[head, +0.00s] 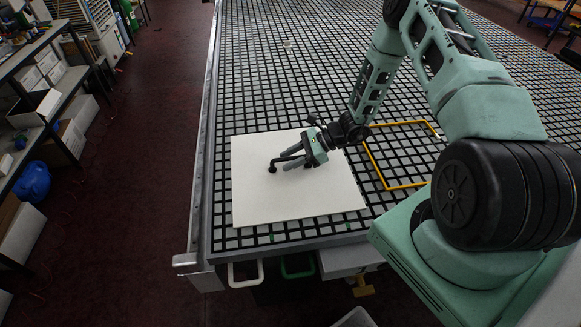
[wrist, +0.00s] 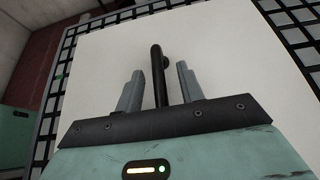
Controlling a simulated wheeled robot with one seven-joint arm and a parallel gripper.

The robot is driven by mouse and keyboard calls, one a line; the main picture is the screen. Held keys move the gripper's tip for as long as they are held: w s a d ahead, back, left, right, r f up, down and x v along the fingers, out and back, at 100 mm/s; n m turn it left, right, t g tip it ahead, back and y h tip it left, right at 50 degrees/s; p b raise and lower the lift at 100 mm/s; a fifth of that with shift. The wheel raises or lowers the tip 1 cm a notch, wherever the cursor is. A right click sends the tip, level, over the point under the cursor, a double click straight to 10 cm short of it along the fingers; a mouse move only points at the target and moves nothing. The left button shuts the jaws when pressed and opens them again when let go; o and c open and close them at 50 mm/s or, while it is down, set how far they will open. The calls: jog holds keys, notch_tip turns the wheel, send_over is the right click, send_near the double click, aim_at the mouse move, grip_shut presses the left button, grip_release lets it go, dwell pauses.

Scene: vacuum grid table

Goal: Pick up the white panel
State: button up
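The white panel (head: 255,205) lies flat on the near left part of the grid table. A black bar handle (head: 272,167) stands on the panel. My gripper (head: 291,158) is over the panel at the handle. In the wrist view, the two grey fingers of my gripper (wrist: 160,82) are apart, with the black handle (wrist: 158,60) between them. A gap shows on each side of the handle. The panel (wrist: 225,50) fills most of the wrist view behind the fingers. Part of the handle is hidden by my gripper in the head view.
The black grid table (head: 255,80) is mostly clear beyond the panel. A yellow rectangular outline (head: 405,186) lies to the panel's right, partly behind my arm. A shelf with boxes (head: 45,105) and a blue bag (head: 32,182) stand left, across open floor (head: 130,190).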

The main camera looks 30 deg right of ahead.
grip_shut()
jog(key=shift+w+r, duration=0.1)
dwell(1.2)
